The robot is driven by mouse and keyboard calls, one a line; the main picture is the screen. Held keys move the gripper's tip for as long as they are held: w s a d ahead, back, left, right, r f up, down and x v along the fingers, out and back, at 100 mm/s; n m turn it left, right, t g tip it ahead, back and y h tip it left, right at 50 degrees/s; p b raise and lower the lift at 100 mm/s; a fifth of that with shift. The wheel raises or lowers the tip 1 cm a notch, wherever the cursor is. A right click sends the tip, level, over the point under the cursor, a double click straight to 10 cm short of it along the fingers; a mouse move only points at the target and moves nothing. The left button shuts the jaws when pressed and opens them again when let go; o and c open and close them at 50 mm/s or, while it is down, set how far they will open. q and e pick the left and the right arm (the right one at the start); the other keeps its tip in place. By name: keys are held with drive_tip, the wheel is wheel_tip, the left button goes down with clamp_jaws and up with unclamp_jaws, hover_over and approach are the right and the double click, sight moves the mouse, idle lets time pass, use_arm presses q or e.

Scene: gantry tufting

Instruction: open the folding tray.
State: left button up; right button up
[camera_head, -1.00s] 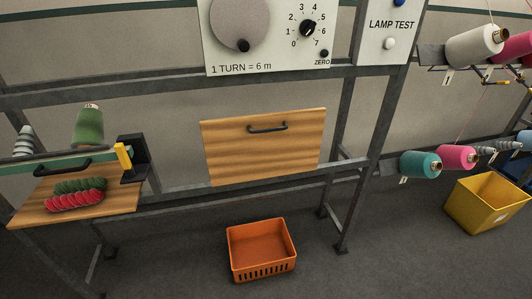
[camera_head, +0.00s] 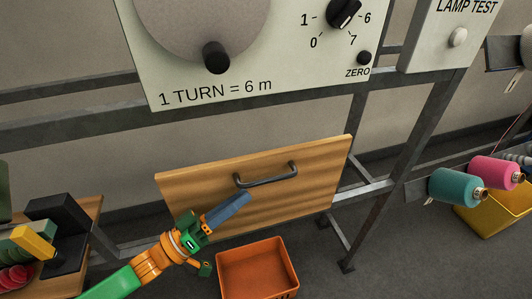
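The folding tray (camera_head: 300,195) is a wooden panel that stands folded up against the grey frame. Its dark bar handle (camera_head: 266,176) is near the top edge. My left gripper (camera_head: 233,206) comes in from the lower left, in front of the tray's lower left part. Its blue-grey fingers point up and right, a little below the handle, and I see no contact with it. The fingers overlap in this view, so their opening does not show. My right gripper is out of view.
An orange basket (camera_head: 258,270) stands on the floor below the tray. A control panel (camera_head: 290,70) with dials is above it. Teal (camera_head: 455,188) and pink (camera_head: 494,172) yarn cones are at the right, near a yellow bin (camera_head: 492,222). A wooden shelf (camera_head: 62,285) is at lower left.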

sight(267, 179)
use_arm(q)
drive_tip(key=shift+g+h, duration=0.3)
drive_tip(key=d+r, duration=0.1)
drive_tip(key=d, duration=0.1)
drive_tip(key=w+d+r+p, duration=0.1)
drive_tip(key=d, duration=0.1)
drive_tip(key=w+d+r+p, duration=0.1)
drive_tip(key=d+r, duration=0.1)
drive_tip(key=shift+w+d, duration=0.1)
drive_tip(key=shift+w, duration=0.05)
drive_tip(key=shift+w+d+f, duration=0.1)
drive_tip(key=shift+w, duration=0.05)
clamp_jaws()
idle(0.8)
